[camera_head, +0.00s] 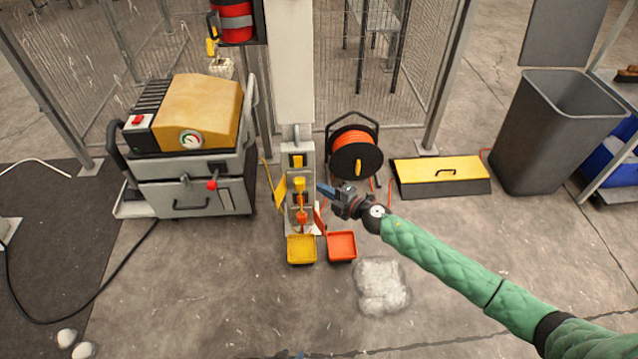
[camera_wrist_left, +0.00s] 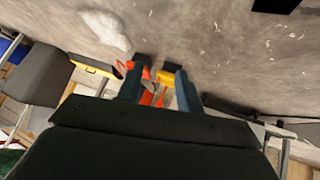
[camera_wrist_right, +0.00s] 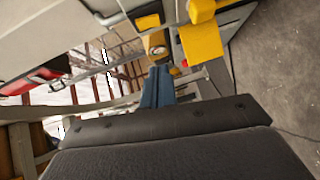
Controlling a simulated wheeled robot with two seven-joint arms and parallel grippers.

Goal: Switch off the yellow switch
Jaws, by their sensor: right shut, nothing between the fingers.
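A switch box stands on the front of the white post. A yellow switch (camera_head: 299,184) sits on it, with a red-orange switch (camera_head: 302,216) below. A yellow flap (camera_head: 280,191) hangs at its left side. In the right wrist view, yellow parts of the box, including a flat yellow panel (camera_wrist_right: 202,42), lie just beyond the fingers. My right gripper (camera_head: 321,188) is shut and empty, its tips just right of the yellow switch; contact cannot be told. My left gripper (camera_head: 290,355) barely shows at the bottom edge; its fingers (camera_wrist_left: 158,80) are apart and empty.
A yellow tray (camera_head: 301,262) and an orange tray (camera_head: 341,247) sit at the post's foot. A yellow-grey machine (camera_head: 190,170) stands left, an orange cable reel (camera_head: 354,158) right behind. White fluff (camera_head: 382,287) lies on the floor. The front floor is mostly clear.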

